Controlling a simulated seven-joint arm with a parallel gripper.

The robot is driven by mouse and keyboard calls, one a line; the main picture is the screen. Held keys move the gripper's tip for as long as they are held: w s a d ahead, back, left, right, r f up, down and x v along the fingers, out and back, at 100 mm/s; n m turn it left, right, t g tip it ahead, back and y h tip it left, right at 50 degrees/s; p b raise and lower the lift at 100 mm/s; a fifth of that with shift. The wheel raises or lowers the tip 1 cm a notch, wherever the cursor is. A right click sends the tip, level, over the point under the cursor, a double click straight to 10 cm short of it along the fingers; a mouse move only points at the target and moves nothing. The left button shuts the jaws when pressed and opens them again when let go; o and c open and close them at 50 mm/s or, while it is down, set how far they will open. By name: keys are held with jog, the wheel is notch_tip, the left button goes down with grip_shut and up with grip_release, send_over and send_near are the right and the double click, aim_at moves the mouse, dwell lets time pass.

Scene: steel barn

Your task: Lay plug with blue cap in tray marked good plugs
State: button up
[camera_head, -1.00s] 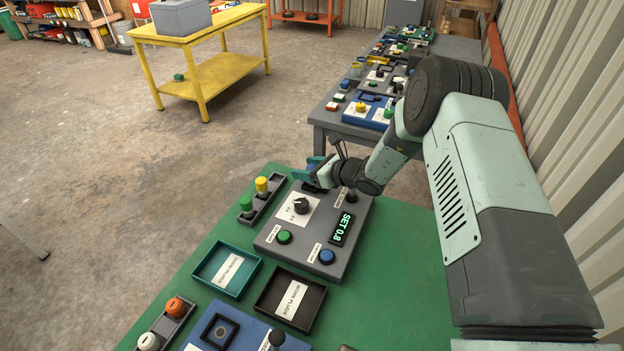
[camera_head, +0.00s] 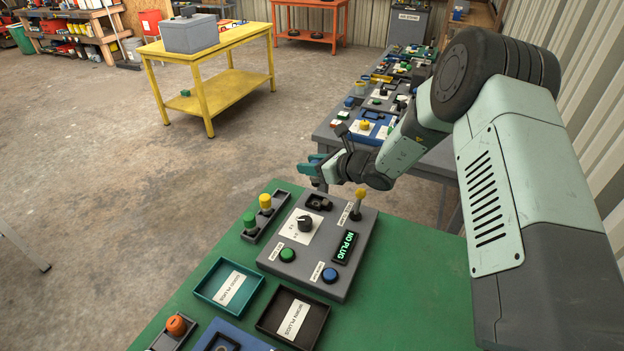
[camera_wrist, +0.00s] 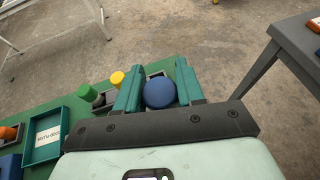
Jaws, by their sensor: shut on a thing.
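My gripper (camera_head: 314,170) is raised above the far edge of the grey tester box (camera_head: 330,262). It is shut on the plug with the blue cap; the round cap (camera_wrist: 159,93) shows between the teal fingers in the wrist view. In the head view a dark part of the plug (camera_head: 318,186) hangs under the fingers. The teal tray marked good plugs (camera_head: 206,277) lies at the box's near left, with only its label inside. It also shows in the wrist view (camera_wrist: 66,125), at the left.
The tester display reads "NO PLUG", and its socket block (camera_head: 320,203) looks empty. A yellow-tipped lever (camera_head: 358,200) stands upright near the gripper. A rack (camera_head: 252,232) with green and yellow plugs stands left of the box. A dark worn plugs tray (camera_head: 268,318) adjoins the teal tray.

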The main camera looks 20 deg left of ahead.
notch_tip(320, 180, up, 2)
jog(key=shift+r, duration=0.25)
jog(key=n+g+h, duration=0.2)
jog(key=n+g, duration=0.7)
jog(key=g, duration=0.1)
send_over(224, 288)
jog(key=shift+f, duration=6.35)
jog(key=shift+f, duration=0.1)
